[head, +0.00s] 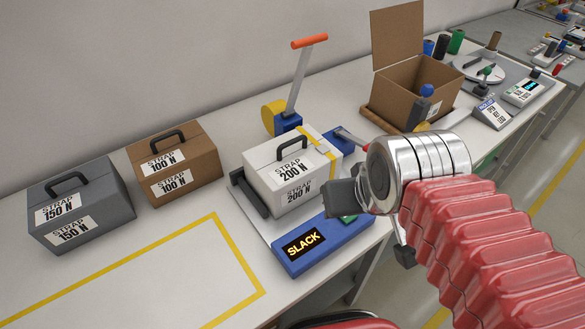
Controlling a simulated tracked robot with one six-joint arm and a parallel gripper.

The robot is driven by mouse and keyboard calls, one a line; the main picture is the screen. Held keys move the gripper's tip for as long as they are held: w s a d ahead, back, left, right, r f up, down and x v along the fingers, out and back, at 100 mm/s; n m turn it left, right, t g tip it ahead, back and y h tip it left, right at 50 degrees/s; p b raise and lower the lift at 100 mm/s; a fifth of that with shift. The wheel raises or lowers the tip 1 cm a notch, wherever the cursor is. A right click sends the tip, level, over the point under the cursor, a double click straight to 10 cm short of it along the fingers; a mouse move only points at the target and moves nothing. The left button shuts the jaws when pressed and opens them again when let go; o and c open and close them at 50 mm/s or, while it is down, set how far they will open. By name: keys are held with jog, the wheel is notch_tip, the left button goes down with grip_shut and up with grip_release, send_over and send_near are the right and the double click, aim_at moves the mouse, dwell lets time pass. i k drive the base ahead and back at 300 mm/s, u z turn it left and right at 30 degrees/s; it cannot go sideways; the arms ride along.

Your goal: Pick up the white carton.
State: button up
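The white carton (281,180) has a dark handle on top and labels reading "STRAP 200 N". It sits upright on a grey plate of a blue strapping device (335,232), whose lit display (304,243) reads "SLACK". A yellow strap (318,147) runs over the carton's right end, with a small clip on it. My gripper (372,226) is just right of the carton, in front of the device. Its two dark fingers look spread apart, with nothing seen between them. I cannot tell whether the near finger touches the carton. My wrist hides part of the device's right side.
A lever with an orange grip (309,41) rises behind the carton. A grey box (81,206) and a brown box (174,161) stand to the left. A yellow-outlined area (150,249) in front is empty. An open cardboard box (408,89) stands back right.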

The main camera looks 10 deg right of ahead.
aim_at(286, 171)
jog(key=u, duration=1.1)
jog(key=k, duration=0.85)
jog(key=u, duration=0.4)
jog(key=i, duration=0.55)
jog(key=z, duration=0.1)
